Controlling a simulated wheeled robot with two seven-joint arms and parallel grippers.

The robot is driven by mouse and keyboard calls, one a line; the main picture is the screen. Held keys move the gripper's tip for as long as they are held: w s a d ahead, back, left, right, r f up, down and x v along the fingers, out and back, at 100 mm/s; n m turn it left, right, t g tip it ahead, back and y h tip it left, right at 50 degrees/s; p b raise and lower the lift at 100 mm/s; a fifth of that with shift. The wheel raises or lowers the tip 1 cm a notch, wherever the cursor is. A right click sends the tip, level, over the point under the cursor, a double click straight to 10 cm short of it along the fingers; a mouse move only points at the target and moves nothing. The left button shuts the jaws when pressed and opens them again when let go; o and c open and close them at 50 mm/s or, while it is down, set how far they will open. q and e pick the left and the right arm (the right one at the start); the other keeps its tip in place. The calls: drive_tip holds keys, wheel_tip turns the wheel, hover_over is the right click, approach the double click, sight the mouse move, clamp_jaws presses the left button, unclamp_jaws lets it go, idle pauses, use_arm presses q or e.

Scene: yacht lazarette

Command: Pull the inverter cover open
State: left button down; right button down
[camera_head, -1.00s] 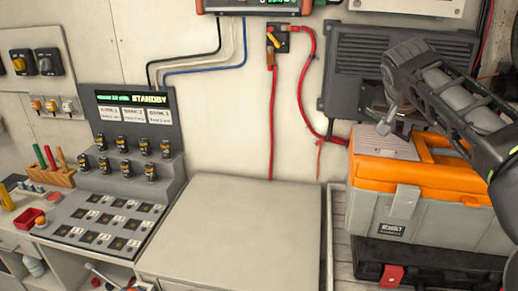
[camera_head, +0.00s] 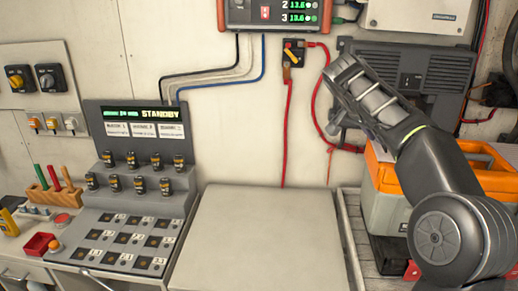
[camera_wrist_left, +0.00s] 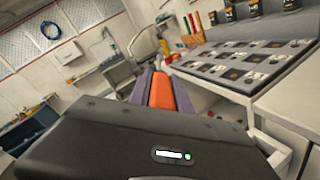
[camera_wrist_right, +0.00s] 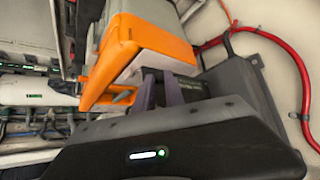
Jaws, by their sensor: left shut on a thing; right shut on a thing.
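The inverter cover appears to be the dark grey finned panel (camera_head: 436,75) on the wall at the back right. My right gripper (camera_head: 335,131) is at its lower left corner in the head view. In the right wrist view, my right gripper (camera_wrist_right: 162,88) is closed close to a dark grey housing (camera_wrist_right: 243,82); what lies between its fingers is hard to see. My left gripper (camera_wrist_left: 161,88) shows only in its wrist view, shut on an orange thing (camera_wrist_left: 161,92), well away from the panel. My right arm hides the panel's lower part.
An orange and grey toolbox (camera_head: 385,180) stands below the panel, partly behind my right arm; its orange part (camera_wrist_right: 150,50) is close to the right gripper. A red cable (camera_head: 318,90) loops left of the panel. A bare grey top (camera_head: 255,240) lies in front. A control console (camera_head: 140,185) stands left.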

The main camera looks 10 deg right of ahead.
use_arm(q)
drive_tip(key=shift+d, duration=0.1)
use_arm(e)
drive_tip(key=shift+w+d+r+t, duration=0.3)
drive_tip(key=shift+r, duration=0.2)
use_arm(q)
drive_tip(key=shift+w, duration=0.15)
use_arm(e)
drive_tip(key=c, duration=1.7)
unclamp_jaws()
drive_tip(key=shift+w+f, duration=0.1)
drive_tip(key=shift+w, duration=0.1)
drive_tip(key=shift+c, duration=0.2)
use_arm(q)
drive_tip(key=shift+w+d, duration=0.1)
drive_tip(key=shift+w, duration=0.1)
use_arm(e)
drive_tip(key=shift+o, duration=0.8)
drive_tip(key=shift+w+d+f, duration=0.15)
drive_tip(key=shift+w, duration=0.05)
drive_tip(key=shift+o, duration=1.3)
